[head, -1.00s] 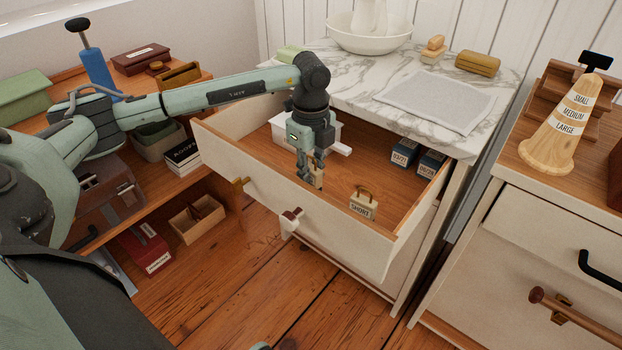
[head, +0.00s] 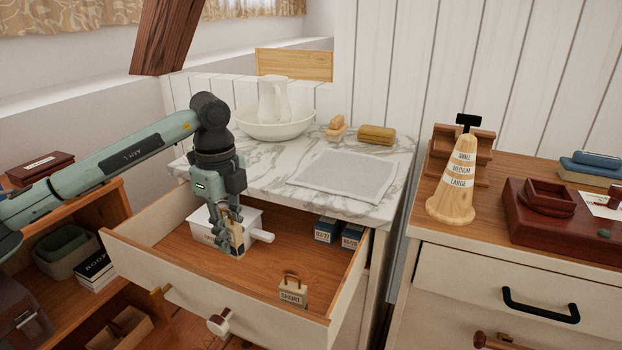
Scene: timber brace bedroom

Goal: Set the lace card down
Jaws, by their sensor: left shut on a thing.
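My left gripper (head: 234,222) points down into the open drawer (head: 165,230). It is shut on a small beige lace card (head: 237,240), held upright in front of a white box. The fingers hide part of the card, and I cannot tell whether its lower edge touches the drawer floor. A similar beige card marked SHORT (head: 292,292), with a brown loop on top, stands near the drawer's front right. My right gripper is not in view.
The white box (head: 252,217) with a side handle and two blue boxes (head: 327,230) sit in the drawer. A grey cloth (head: 343,175) lies on the marble top (head: 285,152) above, near a bowl (head: 275,125). A wooden cone (head: 456,190) stands on the right cabinet.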

